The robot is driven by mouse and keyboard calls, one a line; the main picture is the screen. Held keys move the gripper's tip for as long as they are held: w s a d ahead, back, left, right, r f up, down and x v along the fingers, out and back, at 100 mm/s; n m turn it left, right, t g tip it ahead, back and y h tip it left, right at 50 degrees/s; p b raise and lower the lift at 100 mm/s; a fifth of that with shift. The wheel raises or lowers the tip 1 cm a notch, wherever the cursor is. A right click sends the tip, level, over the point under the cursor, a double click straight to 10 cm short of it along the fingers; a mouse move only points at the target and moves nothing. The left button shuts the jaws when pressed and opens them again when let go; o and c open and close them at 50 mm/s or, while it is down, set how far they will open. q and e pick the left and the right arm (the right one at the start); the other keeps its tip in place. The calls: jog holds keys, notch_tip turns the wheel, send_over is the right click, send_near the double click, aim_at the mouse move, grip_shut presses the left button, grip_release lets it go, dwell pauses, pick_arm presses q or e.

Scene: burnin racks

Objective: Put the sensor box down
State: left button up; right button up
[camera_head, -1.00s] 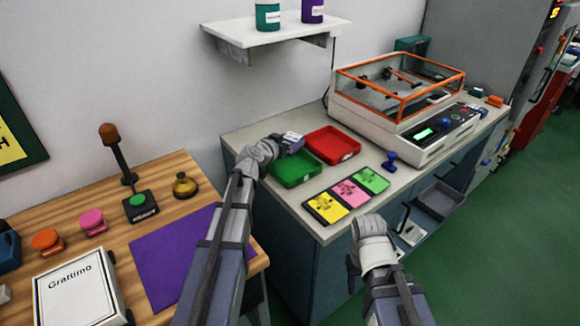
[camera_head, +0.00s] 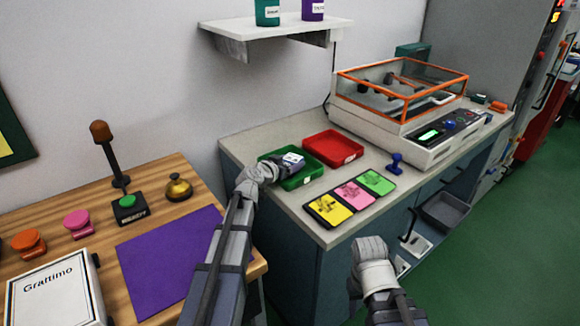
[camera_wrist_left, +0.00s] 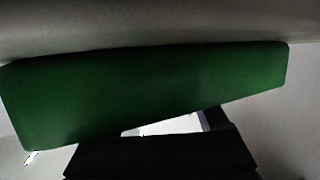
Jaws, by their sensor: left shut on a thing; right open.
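The sensor box (camera_head: 292,161) is a small white-topped box with dark blue sides. My left gripper (camera_head: 278,166) is shut on it, over the green tray (camera_head: 304,179) on the grey counter. I cannot tell whether the box touches the tray floor. In the left wrist view the green tray wall (camera_wrist_left: 160,90) fills the middle, and a pale piece of what looks like the box (camera_wrist_left: 180,124) shows below it, partly hidden by the dark gripper. My right gripper (camera_head: 357,283) is open and empty, low in front of the counter.
A red tray (camera_head: 345,158) stands beside the green one. Yellow, pink and green cards (camera_head: 350,196) lie in front. A blue-handled stamp (camera_head: 395,162) and a machine with an orange-framed lid (camera_head: 410,100) are to the right. A wooden table (camera_head: 155,205) is at left.

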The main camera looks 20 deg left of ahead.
pick_arm(q)
jog(key=shift+f, duration=0.2)
jog(key=o, duration=1.6)
jog(key=shift+r, duration=0.1)
jog(key=shift+r, duration=0.2)
jog(key=p+v, duration=0.3)
jog(key=v, duration=0.9)
jog(key=shift+p, duration=0.3)
jog(key=shift+s, duration=0.1)
